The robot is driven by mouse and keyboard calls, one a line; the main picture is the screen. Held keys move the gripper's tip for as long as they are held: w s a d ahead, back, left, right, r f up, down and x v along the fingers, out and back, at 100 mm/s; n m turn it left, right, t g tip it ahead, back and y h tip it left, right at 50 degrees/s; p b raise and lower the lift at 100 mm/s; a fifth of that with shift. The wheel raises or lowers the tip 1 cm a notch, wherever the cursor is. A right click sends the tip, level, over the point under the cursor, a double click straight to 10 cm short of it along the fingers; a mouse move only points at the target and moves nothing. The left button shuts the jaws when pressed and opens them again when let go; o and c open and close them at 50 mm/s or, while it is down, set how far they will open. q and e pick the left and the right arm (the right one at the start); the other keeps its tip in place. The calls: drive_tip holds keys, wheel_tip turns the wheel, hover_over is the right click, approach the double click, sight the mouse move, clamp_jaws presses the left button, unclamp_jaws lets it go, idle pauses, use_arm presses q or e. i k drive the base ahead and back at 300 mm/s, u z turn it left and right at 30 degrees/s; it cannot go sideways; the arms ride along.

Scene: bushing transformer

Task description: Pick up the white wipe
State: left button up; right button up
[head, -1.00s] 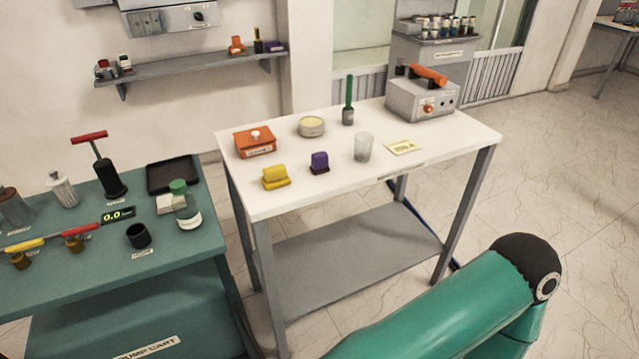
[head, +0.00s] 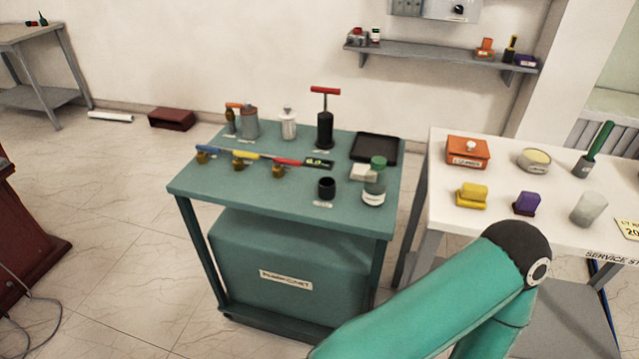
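A small white block-like item, which looks like the white wipe (head: 360,173), lies on the right part of the green pump cart's top (head: 220,180). It sits just left of a clear bottle with a green cap (head: 374,182), which partly covers its right end. A black tray (head: 374,149) is right behind it. A green arm link of mine crosses the lower right of the head view, well in front of the cart. Neither gripper shows in the view.
The cart also carries a black cup (head: 326,188), a red-handled pump (head: 324,120), metal canisters and coloured valve handles (head: 245,155). A white table (head: 440,205) with a yellow block (head: 471,195) and other items stands at the right. Open floor lies left of the cart.

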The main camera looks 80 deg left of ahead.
sight(358, 173)
drive_tip(key=z, duration=0.1)
drive_tip(key=i, duration=0.2)
drive_tip(key=u, duration=1.75)
drive_tip(key=i, duration=0.35)
drive_tip(key=z, duration=2.05)
drive_tip(key=k, duration=0.5)
drive_tip(key=z, duration=0.6)
drive_tip(key=i, duration=0.15)
drive_tip(key=u, duration=3.05)
